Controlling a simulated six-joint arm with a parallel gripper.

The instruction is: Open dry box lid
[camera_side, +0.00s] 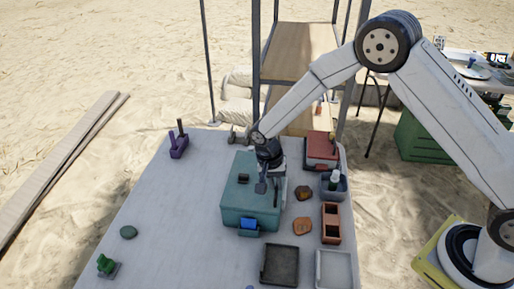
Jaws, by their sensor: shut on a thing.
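The dry box (232,215) is a teal box on the grey table, with its lid (241,165) lying flat on top and looking closed. A small dark piece (243,180) sits on the lid, and a blue latch (249,224) is on the front. My gripper (266,187) points down at the right part of the lid and is shut on it. The exact grip point is small and partly hidden by the fingers.
Right of the box are two brown rocks (303,193), a bluish bin with a bottle (335,183), a red box (321,149) and an orange-brown holder (331,223). Trays (280,265) stand in front. A purple holder (179,147) is at back left. The table's left middle is clear.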

